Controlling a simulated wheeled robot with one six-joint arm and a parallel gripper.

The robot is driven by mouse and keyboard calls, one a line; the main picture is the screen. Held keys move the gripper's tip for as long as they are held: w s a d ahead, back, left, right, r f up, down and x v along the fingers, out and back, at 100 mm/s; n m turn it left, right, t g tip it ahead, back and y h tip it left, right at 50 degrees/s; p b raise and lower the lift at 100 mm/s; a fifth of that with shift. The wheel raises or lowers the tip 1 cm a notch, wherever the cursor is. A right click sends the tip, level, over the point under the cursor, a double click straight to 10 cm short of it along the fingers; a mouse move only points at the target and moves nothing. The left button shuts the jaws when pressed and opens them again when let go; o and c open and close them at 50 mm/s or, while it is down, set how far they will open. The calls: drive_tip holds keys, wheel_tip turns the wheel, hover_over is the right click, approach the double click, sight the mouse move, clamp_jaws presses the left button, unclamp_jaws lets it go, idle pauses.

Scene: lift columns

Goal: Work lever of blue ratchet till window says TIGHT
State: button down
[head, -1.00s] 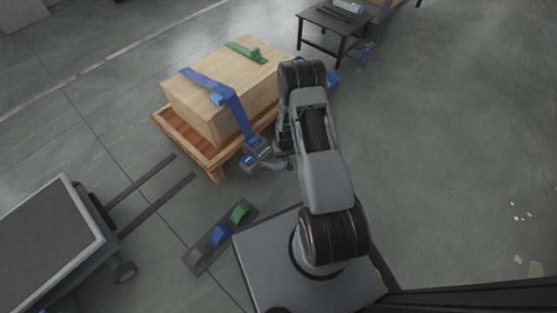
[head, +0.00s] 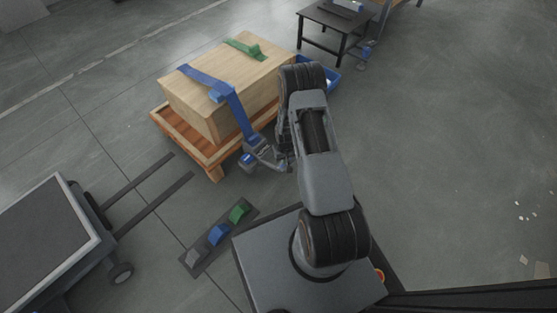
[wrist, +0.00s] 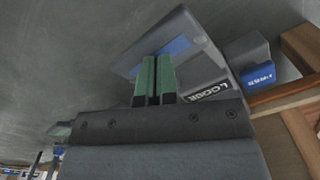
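The wooden crate (head: 200,85) sits on a wooden pallet (head: 180,128). A blue strap (head: 236,108) runs over it down to the blue ratchet (head: 248,160) at the near edge. In the wrist view a wide grey lever plate with a blue stripe (wrist: 190,48) stands just beyond the fingers. A window beside it reads LOOSE (wrist: 207,90), seen upside down. My gripper (wrist: 154,62) has green fingertips close together in front of the lever plate. I see nothing clearly held between them. In the head view my gripper is mostly hidden by my arm, near the ratchet.
A green strap (head: 247,48) crosses the crate's far end. A blue bin (head: 333,80) shows behind my arm. A black table (head: 325,20) stands at the back. A rack with grey, blue and green blocks (head: 218,236) and a fork cart (head: 45,240) are at left.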

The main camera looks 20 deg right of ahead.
drive_tip(key=shift+f+b, duration=0.8)
drive_tip(key=shift+f, duration=0.8)
drive_tip(key=shift+r+p, duration=2.4)
drive_tip(key=shift+r, duration=0.95)
drive_tip(key=shift+f, duration=0.15)
drive_tip(key=shift+w+f+b, duration=0.1)
drive_tip(key=shift+f+b, duration=1.95)
drive_tip(key=shift+f, duration=0.3)
drive_tip(key=shift+r, duration=0.25)
drive_tip(key=shift+r+p, duration=1.85)
drive_tip(key=shift+r, duration=0.35)
